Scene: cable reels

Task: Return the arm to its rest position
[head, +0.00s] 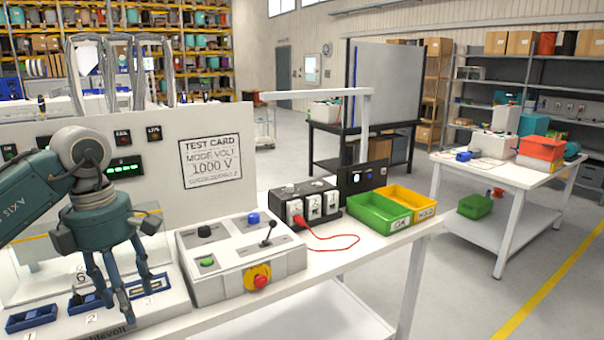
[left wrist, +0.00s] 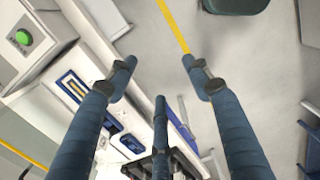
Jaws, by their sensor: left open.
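My left gripper (head: 126,288) comes in from the left in the head view, with its dark fingers pointing down over the front of the white workbench (head: 345,255). Its fingers are spread and hold nothing. In the left wrist view the open fingers (left wrist: 158,85) show with bare floor between them. Below and beside the gripper is a white strip with numbered blue slots (head: 85,302); the fingers hide part of it. I cannot tell whether the fingers touch it. My right gripper is not in view.
A grey control box (head: 240,255) with a lever and a red button stands right of the gripper. A black socket unit (head: 303,203) with a red cable, a green bin (head: 378,214) and a yellow bin (head: 407,201) stand farther right. A white test card panel (head: 210,130) rises behind.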

